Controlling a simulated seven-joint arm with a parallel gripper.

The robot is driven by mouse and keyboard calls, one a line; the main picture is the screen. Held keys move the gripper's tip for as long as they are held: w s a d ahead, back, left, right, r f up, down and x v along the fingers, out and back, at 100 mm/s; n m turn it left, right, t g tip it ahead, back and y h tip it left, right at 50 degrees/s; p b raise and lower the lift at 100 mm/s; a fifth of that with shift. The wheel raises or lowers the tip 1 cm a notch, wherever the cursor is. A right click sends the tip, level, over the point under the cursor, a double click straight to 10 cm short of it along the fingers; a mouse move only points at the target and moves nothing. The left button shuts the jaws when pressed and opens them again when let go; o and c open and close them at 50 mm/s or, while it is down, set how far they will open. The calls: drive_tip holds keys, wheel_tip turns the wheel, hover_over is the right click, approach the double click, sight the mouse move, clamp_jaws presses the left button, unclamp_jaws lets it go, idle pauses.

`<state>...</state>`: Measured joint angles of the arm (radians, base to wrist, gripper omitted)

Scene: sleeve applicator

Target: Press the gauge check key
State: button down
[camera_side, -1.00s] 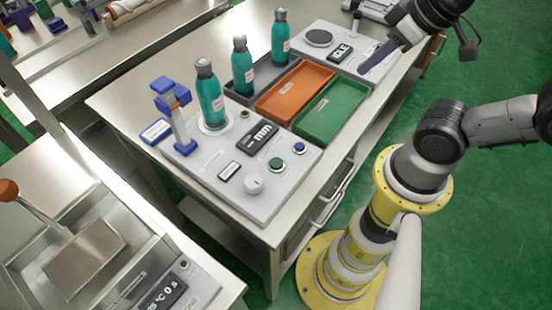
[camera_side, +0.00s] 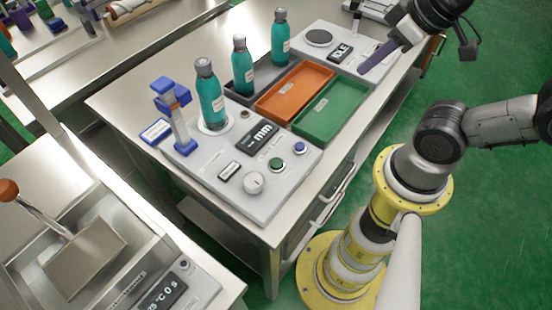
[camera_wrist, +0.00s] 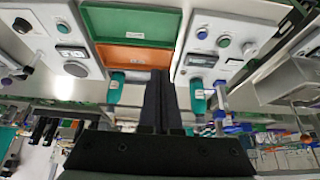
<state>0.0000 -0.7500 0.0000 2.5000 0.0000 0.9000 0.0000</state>
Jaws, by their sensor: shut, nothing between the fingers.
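The gauge panel (camera_side: 232,190) is a light grey block at the front of the bench, with a dark display (camera_side: 257,138) reading "mm". It carries a green round key (camera_side: 276,164), a blue round key (camera_side: 299,147) and a white knob (camera_side: 253,183). The lettering is too small to tell which key is the gauge check key. In the wrist view the green key (camera_wrist: 224,42) and blue key (camera_wrist: 226,20) show at right. My gripper (camera_side: 364,71) is shut and empty, over the rear panel (camera_side: 345,40), far from the gauge keys. Its fingers (camera_wrist: 160,74) also show in the wrist view.
An orange tray (camera_side: 272,106) and a green tray (camera_side: 302,124) lie between the two panels. Teal bottles (camera_side: 212,104) stand along the far side, one on the gauge panel. A blue-topped post (camera_side: 180,130) stands beside it. The rear panel's display (camera_side: 341,53) reads "IDLE".

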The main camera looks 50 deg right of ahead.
drive_tip(key=m+t+y, duration=0.2)
drive_tip(key=y, duration=0.3)
hover_over(282, 163)
wheel_tip(282, 163, down, 6)
drive_tip(key=shift+s+r, duration=0.1)
drive_tip(key=shift+r, duration=0.05)
drive_tip(key=shift+f, duration=4.4)
